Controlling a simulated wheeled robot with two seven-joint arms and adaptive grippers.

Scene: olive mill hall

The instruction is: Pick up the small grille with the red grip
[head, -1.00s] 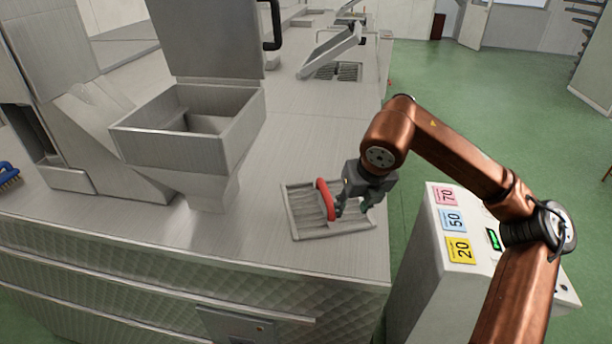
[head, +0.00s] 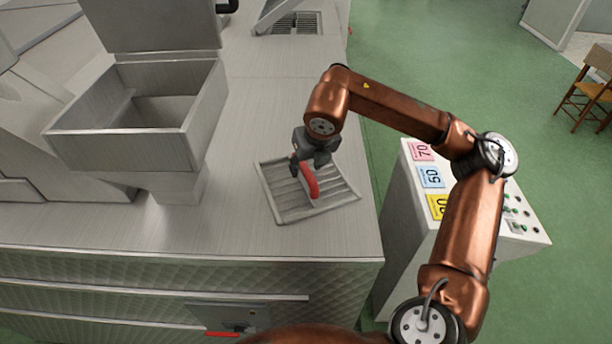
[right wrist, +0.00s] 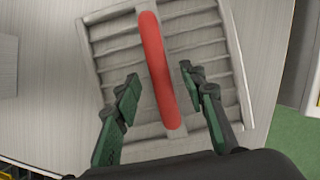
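The small grille (head: 281,204) lies flat on the steel counter near its front right corner. Its red grip (head: 310,182) arches over the slats. In the right wrist view the grille (right wrist: 101,63) fills the upper middle, and the red grip (right wrist: 157,70) stands between the two green-padded fingers. My right gripper (head: 308,168) is above the grille at the grip. It is open (right wrist: 158,92), with a finger on each side of the grip and a gap visible on both sides. My left gripper is not in view.
A square steel hopper (head: 140,110) stands on the counter (head: 110,228) to the left. A white control box (head: 402,205) with coloured 70, 50 labels stands right of the counter. Another grate (head: 296,24) is at the back. Counter around the small grille is clear.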

